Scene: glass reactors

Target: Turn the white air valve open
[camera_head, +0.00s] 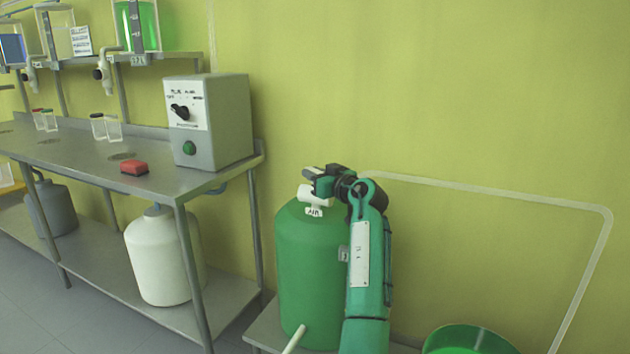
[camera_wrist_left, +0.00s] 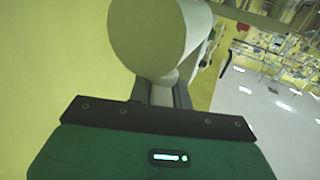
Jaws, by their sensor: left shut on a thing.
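The white air valve (camera_head: 314,195) sits on top of a green tank (camera_head: 303,265), with a small "AIR" label under it. My left gripper (camera_head: 322,181) is at the valve's top and is shut on it; its fingers partly cover the valve. In the left wrist view the white valve (camera_wrist_left: 160,38) is large and close, with its lower part between the fingers (camera_wrist_left: 160,95). The exact turn of the valve cannot be told. My right gripper is not in view.
A metal bench (camera_head: 80,150) on the left holds a grey control box (camera_head: 225,120) and a red block (camera_head: 134,168). A white tank (camera_head: 157,258) stands below it. A green round container (camera_head: 468,338) is at the lower right. A pale tube (camera_head: 490,188) runs along the wall.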

